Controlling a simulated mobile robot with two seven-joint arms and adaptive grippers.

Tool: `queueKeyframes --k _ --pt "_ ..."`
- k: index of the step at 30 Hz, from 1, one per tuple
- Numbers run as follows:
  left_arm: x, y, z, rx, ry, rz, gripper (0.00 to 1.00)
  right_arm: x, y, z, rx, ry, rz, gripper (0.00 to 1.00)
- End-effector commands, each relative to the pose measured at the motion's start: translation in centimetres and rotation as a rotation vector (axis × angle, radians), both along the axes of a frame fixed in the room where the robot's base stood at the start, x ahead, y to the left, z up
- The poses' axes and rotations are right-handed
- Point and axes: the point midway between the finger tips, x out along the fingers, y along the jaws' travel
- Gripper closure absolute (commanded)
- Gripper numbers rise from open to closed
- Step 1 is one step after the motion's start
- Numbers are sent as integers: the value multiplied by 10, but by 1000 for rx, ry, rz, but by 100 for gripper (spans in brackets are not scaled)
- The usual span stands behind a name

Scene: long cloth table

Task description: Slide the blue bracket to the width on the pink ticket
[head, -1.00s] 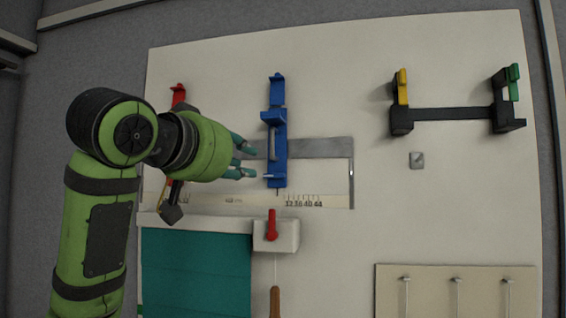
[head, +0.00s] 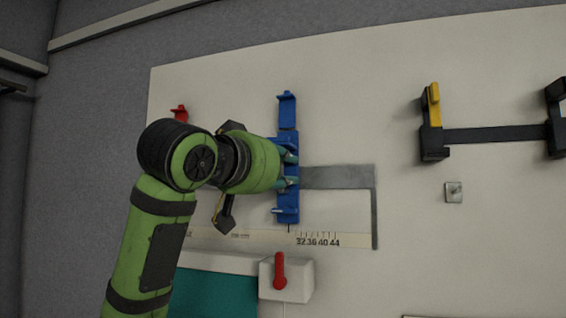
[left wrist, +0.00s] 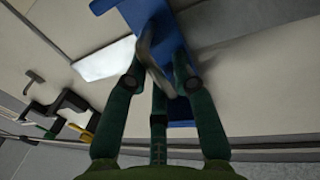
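The blue bracket (head: 286,207) stands upright on the grey rail of the board in the head view. Its lower end is just left of the 32 mark on the printed scale (head: 318,240). My left gripper (head: 290,170) is at the bracket's middle, hiding part of it. In the left wrist view the bracket (left wrist: 172,38) is close ahead, and its grey handle (left wrist: 149,50) lies between the fingers of my left gripper (left wrist: 158,72). The fingertips stand apart; I cannot tell whether they touch the handle. No pink ticket is visible. My right gripper is not in view.
A grey L-shaped metal piece (head: 340,178) lies right of the bracket. A red lever (head: 280,270) on a white block sits below. A black holder with a yellow tab (head: 434,105) is at the right. A red part (head: 180,114) is at the left.

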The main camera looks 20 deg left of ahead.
Motion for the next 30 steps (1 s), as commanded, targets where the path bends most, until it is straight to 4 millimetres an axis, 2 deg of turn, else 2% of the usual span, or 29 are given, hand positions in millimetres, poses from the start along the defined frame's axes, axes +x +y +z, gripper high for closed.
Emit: queueKeyframes --k 1,4,5,6,7,13,16,22,30 --pt "0 0 0 0 0 0 73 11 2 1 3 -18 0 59" --pt "0 0 0 0 -1 0 73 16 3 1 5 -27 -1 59" --pt "0 0 0 0 -1 0 81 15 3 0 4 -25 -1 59" --pt "0 0 0 0 -1 0 97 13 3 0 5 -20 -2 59" --pt "0 0 0 0 -1 0 100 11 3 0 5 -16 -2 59" --pt "0 -1 0 0 -1 0 100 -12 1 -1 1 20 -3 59" --pt "-1 -11 0 1 0 -3 100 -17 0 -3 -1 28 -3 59" --pt "-2 -42 0 1 -2 -4 100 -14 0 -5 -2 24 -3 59" --pt "-2 -43 0 1 -1 -1 100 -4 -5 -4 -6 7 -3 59"
